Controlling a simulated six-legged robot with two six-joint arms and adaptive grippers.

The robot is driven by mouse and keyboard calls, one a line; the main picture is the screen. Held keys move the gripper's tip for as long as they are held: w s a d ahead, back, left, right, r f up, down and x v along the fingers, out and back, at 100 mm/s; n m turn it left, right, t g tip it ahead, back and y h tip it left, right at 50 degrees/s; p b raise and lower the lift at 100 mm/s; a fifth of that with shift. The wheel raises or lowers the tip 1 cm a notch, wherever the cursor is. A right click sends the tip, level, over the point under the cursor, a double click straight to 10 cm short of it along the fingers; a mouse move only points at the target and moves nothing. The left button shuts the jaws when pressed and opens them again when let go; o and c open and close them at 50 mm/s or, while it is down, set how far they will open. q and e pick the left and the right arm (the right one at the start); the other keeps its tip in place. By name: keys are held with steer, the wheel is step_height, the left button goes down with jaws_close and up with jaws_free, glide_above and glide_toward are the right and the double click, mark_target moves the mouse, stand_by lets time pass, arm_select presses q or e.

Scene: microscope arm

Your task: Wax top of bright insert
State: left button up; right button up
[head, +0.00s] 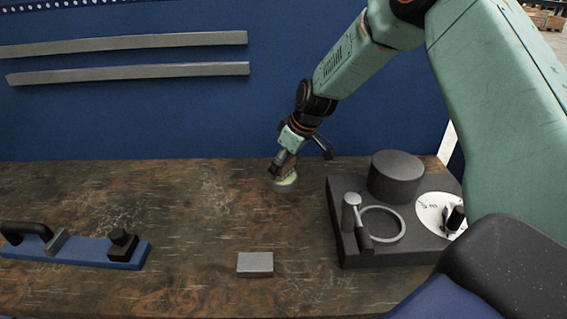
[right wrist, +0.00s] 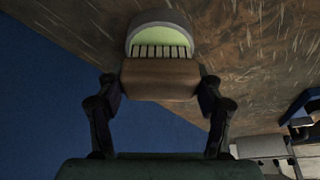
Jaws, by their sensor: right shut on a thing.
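My right gripper (head: 281,171) is shut on a brown brush-like block (right wrist: 160,79), gripped between both fingers in the right wrist view. Dark bristles or slots show along its far edge, against a pale green surface (right wrist: 158,38) in a round grey dish (right wrist: 161,17). In the head view the dish (head: 283,187) is on the table left of the dark fixture, with the gripper right above it. I cannot tell whether the brush touches the green. A light grey block (head: 255,264), probably the bright insert, lies at the table's front middle. My left gripper is not in view.
A dark fixture (head: 343,246) with a thick cylinder (head: 397,176), a ring (head: 404,226), a lever and a white disc (head: 431,209) stands at right. A blue bar (head: 92,248) with a black handle and knob lies at left.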

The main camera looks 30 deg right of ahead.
steer(key=shift+w+a+f, duration=0.1)
steer(key=shift+w+f, duration=0.15)
steer(key=shift+s+d, duration=0.25)
steer(key=shift+s, duration=0.05)
steer(key=shift+w+a+f, duration=0.2)
steer(key=shift+s+d+b, duration=0.15)
steer(key=shift+s+b, duration=0.05)
steer(key=shift+b, duration=0.1)
steer(key=shift+w, duration=0.15)
stand_by(0.4)
steer(key=shift+r, duration=0.1)
